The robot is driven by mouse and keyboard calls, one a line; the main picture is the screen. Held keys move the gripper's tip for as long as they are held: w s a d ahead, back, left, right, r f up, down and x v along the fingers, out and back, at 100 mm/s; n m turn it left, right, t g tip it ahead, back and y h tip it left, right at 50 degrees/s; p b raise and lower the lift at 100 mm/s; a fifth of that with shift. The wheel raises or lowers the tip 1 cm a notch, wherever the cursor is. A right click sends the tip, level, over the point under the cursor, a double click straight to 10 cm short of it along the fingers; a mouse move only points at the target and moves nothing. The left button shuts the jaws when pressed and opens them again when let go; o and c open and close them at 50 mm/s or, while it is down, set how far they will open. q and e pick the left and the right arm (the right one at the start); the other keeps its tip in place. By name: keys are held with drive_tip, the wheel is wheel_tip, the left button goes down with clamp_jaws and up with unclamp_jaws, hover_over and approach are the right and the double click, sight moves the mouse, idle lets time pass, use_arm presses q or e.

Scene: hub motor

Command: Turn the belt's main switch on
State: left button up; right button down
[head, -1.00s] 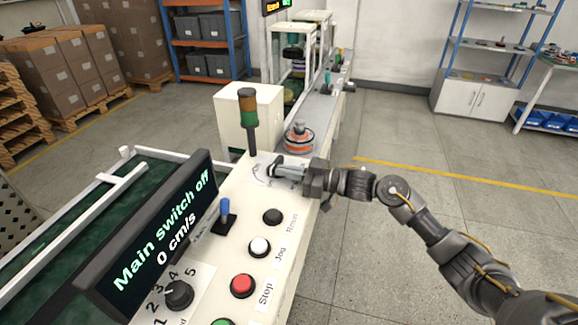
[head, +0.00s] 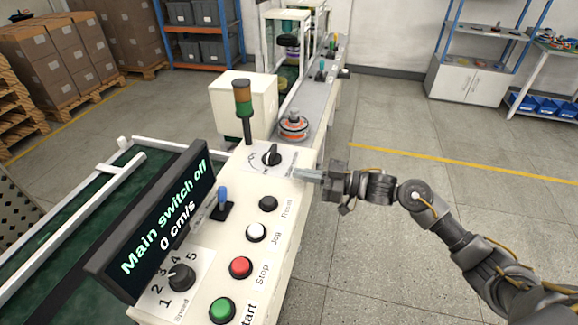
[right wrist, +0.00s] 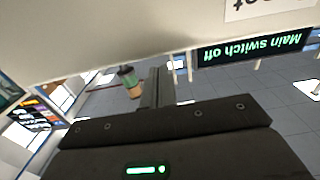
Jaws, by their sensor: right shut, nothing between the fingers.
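The main switch (head: 271,156) is a black rotary knob on a white plate at the far end of the control panel (head: 235,255). The display (head: 165,220) reads "Main switch off" and "0 cm/s"; part of it also shows in the right wrist view (right wrist: 250,47). My right gripper (head: 296,173) is shut and empty. It is just to the right and near side of the knob, apart from it, close to the panel's right edge. The right wrist view shows its fingers (right wrist: 157,88) together. My left gripper is not in view.
The panel carries a blue lever (head: 222,200), a speed knob (head: 181,277), and black (head: 268,203), white (head: 256,232), red (head: 240,267) and green (head: 222,310) buttons. A signal tower (head: 243,105) stands behind the switch. A hub motor (head: 293,125) sits on the belt beyond. Floor to the right is clear.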

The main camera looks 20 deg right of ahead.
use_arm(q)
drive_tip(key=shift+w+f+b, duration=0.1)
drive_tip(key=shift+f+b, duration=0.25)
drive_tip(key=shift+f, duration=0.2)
use_arm(e)
drive_tip(key=s+d, duration=0.1)
drive_tip(key=s, duration=0.1)
drive_tip(key=s+d, duration=0.2)
drive_tip(key=shift+d, duration=0.15)
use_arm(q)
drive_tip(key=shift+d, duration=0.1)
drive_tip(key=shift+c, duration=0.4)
